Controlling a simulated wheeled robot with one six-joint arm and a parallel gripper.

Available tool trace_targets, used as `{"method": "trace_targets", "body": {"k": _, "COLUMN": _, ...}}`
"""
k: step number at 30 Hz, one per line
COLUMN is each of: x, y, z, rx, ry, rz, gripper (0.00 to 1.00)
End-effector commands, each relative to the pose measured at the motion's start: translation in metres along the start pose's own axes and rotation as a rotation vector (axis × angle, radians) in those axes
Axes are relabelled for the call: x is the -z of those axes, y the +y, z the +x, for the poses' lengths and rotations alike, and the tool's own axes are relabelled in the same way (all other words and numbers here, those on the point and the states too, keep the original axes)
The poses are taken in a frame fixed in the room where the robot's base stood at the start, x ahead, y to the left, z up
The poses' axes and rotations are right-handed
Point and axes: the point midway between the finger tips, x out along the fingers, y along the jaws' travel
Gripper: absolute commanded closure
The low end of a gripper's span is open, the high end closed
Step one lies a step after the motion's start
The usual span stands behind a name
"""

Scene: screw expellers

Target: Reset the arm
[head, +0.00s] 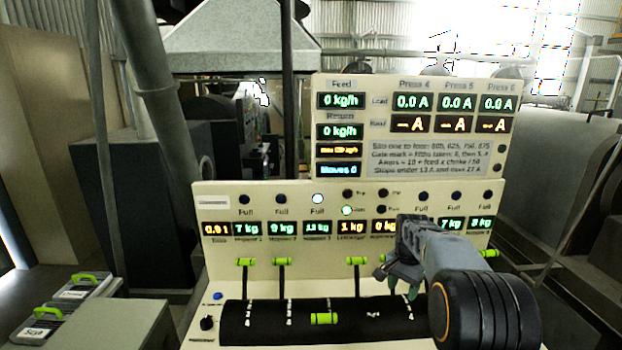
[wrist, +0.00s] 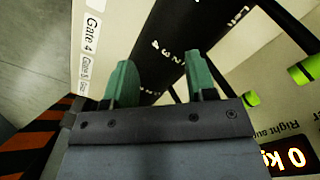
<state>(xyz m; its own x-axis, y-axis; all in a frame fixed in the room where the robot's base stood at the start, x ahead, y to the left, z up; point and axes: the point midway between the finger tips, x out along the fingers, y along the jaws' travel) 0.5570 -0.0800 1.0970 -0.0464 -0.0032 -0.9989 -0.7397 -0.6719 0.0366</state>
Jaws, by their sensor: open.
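My arm (head: 455,258) reaches in from the lower right of the head view, over the right part of the cream control console (head: 260,190). My gripper (head: 397,279) is at its end, in front of the console's lower face and partly hidden by the arm. In the wrist view my gripper (wrist: 160,78) shows two green fingers set well apart, with nothing between them. The black drum-like panel (wrist: 165,35) with printed numbers lies beyond the fingertips. I cannot tell how far the fingers are from it.
Several green-handled levers (head: 282,261) stand along the console, one close to my gripper. A lower green handle (head: 324,319) sits on the black panel. A display board (head: 415,130) rises behind. Boxes with green handles (head: 60,300) stand at the lower left.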

Motion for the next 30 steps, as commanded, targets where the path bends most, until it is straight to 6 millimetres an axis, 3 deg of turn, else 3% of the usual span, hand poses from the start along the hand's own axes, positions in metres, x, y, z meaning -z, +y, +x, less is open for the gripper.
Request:
{"method": "trace_targets", "body": {"k": 5, "x": -0.050, "y": 0.026, "z": -0.014, "rx": 0.037, "ry": 0.054, "rz": -0.280, "gripper": 0.49}}
{"method": "trace_targets", "body": {"k": 12, "x": -0.143, "y": 0.082, "z": -0.027, "rx": 0.090, "ry": 0.188, "rz": -0.660, "gripper": 0.49}}
{"method": "trace_targets", "body": {"k": 18, "x": -0.200, "y": 0.120, "z": -0.025, "rx": 0.128, "ry": 0.291, "rz": -0.784, "gripper": 0.49}}
{"method": "trace_targets", "body": {"k": 24, "x": -0.227, "y": 0.138, "z": -0.032, "rx": 0.166, "ry": 0.367, "rz": -0.801, "gripper": 0.49}}
{"method": "trace_targets", "body": {"k": 30, "x": -0.233, "y": 0.139, "z": -0.047, "rx": 0.194, "ry": 0.426, "rz": -0.808, "gripper": 0.49}}
